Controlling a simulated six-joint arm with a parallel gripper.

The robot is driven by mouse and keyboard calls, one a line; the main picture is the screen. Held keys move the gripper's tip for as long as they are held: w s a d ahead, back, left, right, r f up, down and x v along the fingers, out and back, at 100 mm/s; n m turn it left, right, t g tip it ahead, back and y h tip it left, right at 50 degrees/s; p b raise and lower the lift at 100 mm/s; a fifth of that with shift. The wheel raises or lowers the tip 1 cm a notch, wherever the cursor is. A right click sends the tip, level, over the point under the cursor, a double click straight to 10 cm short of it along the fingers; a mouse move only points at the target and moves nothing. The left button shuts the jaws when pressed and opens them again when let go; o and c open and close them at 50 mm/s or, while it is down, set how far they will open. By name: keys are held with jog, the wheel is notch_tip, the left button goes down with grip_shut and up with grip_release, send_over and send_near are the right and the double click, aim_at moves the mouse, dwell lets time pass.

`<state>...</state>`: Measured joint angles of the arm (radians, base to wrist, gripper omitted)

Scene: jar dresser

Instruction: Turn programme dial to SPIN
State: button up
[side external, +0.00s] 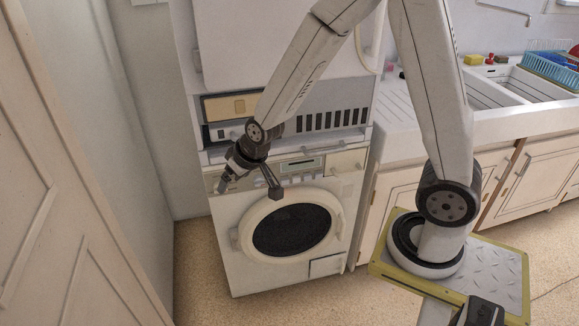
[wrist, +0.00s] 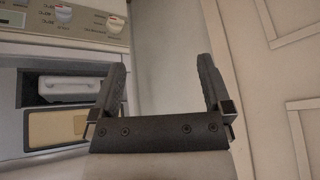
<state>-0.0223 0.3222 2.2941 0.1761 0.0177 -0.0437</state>
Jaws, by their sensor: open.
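The washing machine (side external: 226,232) stands below a second white appliance, with its control panel (side external: 300,168) above the round door. In the wrist view the panel (wrist: 32,32) crosses the top left and carries two dials: one with a blue-grey marking (wrist: 63,13) and one with a red marking (wrist: 115,24). I cannot tell which is the programme dial, and the printed labels are too small to read. My gripper (side external: 249,186) is open in front of the panel's left end in the side view, hiding part of it. In the wrist view my gripper (wrist: 162,65) is empty, its fingers apart from both dials.
The round dark door (side external: 292,230) is shut below the panel. The upper appliance has a cream flap (side external: 231,106). A panelled door (side external: 50,190) stands at the left. A sink counter (side external: 490,120) with a blue rack (side external: 550,68) is at the right. The floor between is clear.

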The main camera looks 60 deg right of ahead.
jog(key=w+d+f+m+t+h, duration=0.1)
jog(key=w+f+m+t+h, duration=0.15)
jog(key=w+f, duration=0.45)
jog(key=w+d+f+m+t+h, duration=0.1)
jog(key=w+d+f+t, duration=0.15)
jog(key=w, duration=0.85)
jog(key=s+d+f+m+t+h, duration=0.1)
jog(key=d+f+m+h, duration=0.1)
jog(key=f+h, duration=0.2)
jog(key=s+d+f+m+t+h, duration=0.1)
jog(key=f+h, duration=0.4)
jog(key=f, duration=0.5)
jog(key=shift+s+d+f+m, duration=0.3)
jog(key=shift+s+d+m, duration=0.35)
jog(key=shift+d, duration=0.3)
jog(key=shift+w+d+h, duration=0.1)
jog(key=shift+w+h, duration=0.05)
jog(key=shift+h, duration=0.1)
jog(key=shift+x, duration=3.7)
